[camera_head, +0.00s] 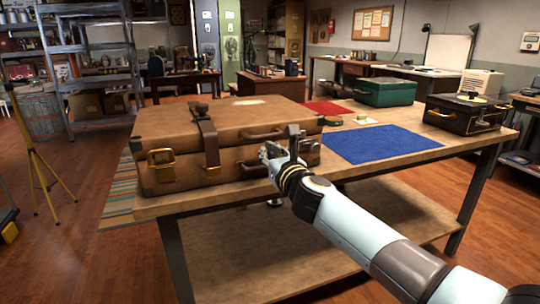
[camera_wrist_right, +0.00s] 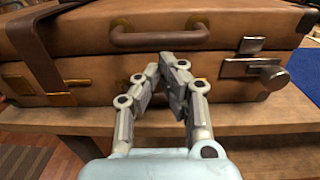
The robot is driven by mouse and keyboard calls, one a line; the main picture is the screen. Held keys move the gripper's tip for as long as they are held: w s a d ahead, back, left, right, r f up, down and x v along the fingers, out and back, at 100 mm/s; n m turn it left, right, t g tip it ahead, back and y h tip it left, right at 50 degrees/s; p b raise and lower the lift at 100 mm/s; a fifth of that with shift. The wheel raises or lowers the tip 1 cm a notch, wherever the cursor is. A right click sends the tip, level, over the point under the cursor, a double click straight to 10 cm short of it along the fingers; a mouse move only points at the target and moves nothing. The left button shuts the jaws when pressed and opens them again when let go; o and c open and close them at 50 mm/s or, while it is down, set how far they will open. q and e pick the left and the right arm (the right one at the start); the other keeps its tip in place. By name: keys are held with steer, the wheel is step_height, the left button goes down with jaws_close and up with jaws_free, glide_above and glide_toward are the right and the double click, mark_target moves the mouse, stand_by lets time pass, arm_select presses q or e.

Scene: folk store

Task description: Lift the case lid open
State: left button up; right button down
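The brown leather case (camera_head: 222,125) lies on the wooden table, and its lid (camera_head: 245,108) looks down on the lower half. A leather strap (camera_head: 208,140) crosses the front, with a brass latch (camera_head: 160,160) at left. In the right wrist view the case front fills the top, with a handle (camera_wrist_right: 160,38) and a metal latch with a round knob (camera_wrist_right: 250,68). My right gripper (camera_head: 268,152) is in front of the case; in the wrist view its fingertips (camera_wrist_right: 162,72) meet below the handle with nothing seen between them. Contact with the case is unclear. My left gripper is out of view.
A blue mat (camera_head: 380,144) lies to the right on the table (camera_head: 440,165). A black case (camera_head: 465,115) stands at the right end, and a green case (camera_head: 384,92) and red cloth (camera_head: 328,108) are further back. A yellow tripod (camera_head: 40,160) stands on the floor at left.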

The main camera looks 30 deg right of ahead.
mark_target(260, 124)
steer(key=shift+b+x, duration=0.3)
steer(key=shift+x, duration=1.4)
steer(key=shift+s, duration=0.35)
steer(key=shift+r, duration=0.1)
steer(key=shift+r+p, duration=1.2)
steer(key=shift+p, duration=0.25)
steer(key=shift+w+r+p, duration=0.15)
steer(key=shift+r+p, duration=1.15)
steer(key=shift+r, duration=0.05)
steer(key=shift+w+r+p, duration=0.15)
steer(key=shift+r+p, duration=1.1)
